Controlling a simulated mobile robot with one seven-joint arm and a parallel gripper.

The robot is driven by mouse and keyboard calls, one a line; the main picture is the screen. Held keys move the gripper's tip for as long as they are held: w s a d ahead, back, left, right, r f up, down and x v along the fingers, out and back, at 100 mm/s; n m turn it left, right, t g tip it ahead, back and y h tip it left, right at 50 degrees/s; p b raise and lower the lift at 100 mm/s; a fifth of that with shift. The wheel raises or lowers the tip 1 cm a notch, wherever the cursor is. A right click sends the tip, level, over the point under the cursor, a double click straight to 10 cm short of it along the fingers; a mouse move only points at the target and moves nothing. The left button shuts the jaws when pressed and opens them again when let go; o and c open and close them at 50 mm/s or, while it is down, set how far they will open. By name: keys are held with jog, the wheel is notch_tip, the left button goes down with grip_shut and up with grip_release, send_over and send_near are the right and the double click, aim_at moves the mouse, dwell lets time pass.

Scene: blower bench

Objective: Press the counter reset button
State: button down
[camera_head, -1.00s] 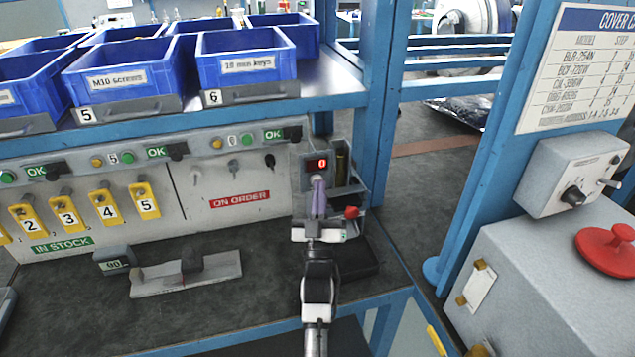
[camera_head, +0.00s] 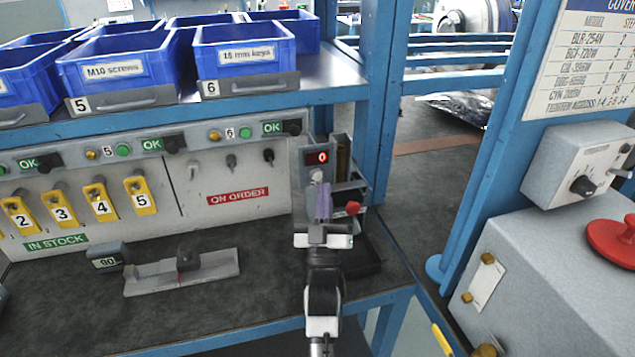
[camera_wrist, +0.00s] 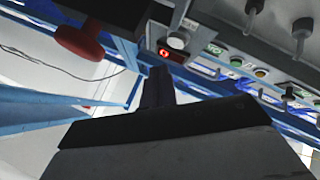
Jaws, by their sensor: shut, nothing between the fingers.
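The counter display (camera_head: 316,157) glows red with a 0 on a grey housing at the right end of the bench's back panel. A pale round button (camera_head: 317,175) sits just below it. In the wrist view the display (camera_wrist: 164,54) and the round button (camera_wrist: 177,41) show near the top centre. My gripper (camera_head: 322,188) is shut and empty, its fingertips just below and in front of the button in the head view. I see a gap between fingertips and button in the wrist view, where my gripper (camera_wrist: 157,75) points toward the housing.
A red knob (camera_head: 352,208) sticks out close to the right of my gripper. A blue post (camera_head: 383,110) stands right of the housing. Blue bins (camera_head: 246,75) fill the shelf above. A metal fixture (camera_head: 180,280) lies on the bench to the left.

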jog(key=s+b, duration=0.1)
jog(key=s+d+b, duration=0.1)
jog(key=s+b, duration=0.1)
jog(key=shift+s, duration=0.15)
dwell(0.6)
